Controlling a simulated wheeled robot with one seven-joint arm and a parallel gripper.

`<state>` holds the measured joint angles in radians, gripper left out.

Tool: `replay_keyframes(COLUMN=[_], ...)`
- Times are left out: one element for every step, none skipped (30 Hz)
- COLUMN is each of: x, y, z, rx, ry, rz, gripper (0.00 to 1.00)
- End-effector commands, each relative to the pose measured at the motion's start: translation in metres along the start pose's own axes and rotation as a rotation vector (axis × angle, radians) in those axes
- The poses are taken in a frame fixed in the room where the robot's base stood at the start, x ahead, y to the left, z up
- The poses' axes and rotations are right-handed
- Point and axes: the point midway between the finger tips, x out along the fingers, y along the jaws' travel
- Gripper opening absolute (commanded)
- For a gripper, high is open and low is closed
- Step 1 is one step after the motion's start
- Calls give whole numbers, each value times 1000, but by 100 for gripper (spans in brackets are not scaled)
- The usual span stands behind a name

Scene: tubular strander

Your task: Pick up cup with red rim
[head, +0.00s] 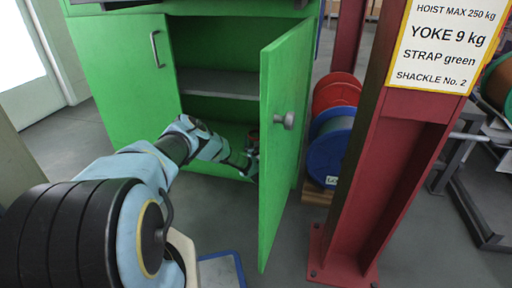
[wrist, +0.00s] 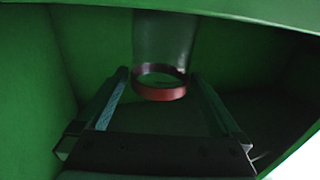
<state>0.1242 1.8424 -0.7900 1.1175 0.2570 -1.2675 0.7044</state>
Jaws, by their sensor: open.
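The cup with the red rim (wrist: 160,92) shows in the wrist view inside the green cabinet. Its red rim faces my camera and its pale body (wrist: 165,40) extends beyond toward the top of the picture. My gripper (wrist: 159,80) is open, with one finger on each side of the rim; I cannot tell whether either finger touches it. In the head view my gripper (head: 250,160) is inside the lower part of the cabinet, next to the open door. A small reddish bit of the cup (head: 253,137) shows there, mostly hidden by my gripper and the door.
The green cabinet door (head: 285,135) stands open just right of my arm. A grey shelf (head: 220,84) lies above my gripper. A red post (head: 365,170) with a sign and cable reels (head: 330,145) stand farther right.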

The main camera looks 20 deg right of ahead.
Motion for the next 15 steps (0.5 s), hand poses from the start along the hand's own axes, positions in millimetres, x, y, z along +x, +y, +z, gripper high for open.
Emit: replay_keyframes(x=[8,12,17,20,22,25,26,27,27,27,27,27,27,27,27], y=[-1,0,0,0,0,0,0,0,0,0,0,0,0,0,0], z=[6,5,4,4,4,3,2,2,1,1,1,1,1,1,1], rx=[-2,-1,0,0,0,0,0,0,0,0,0,0,0,0,0], ry=[2,2,2,2,1,1,1,0,0,0,-1,-1,-1,0,0], rz=[-3,-2,-1,-1,-1,-1,0,0,1,1,1,1,1,1,1], gripper=[100,100,100,100,100,100,100,100,100,100,100,100,100,100,96])
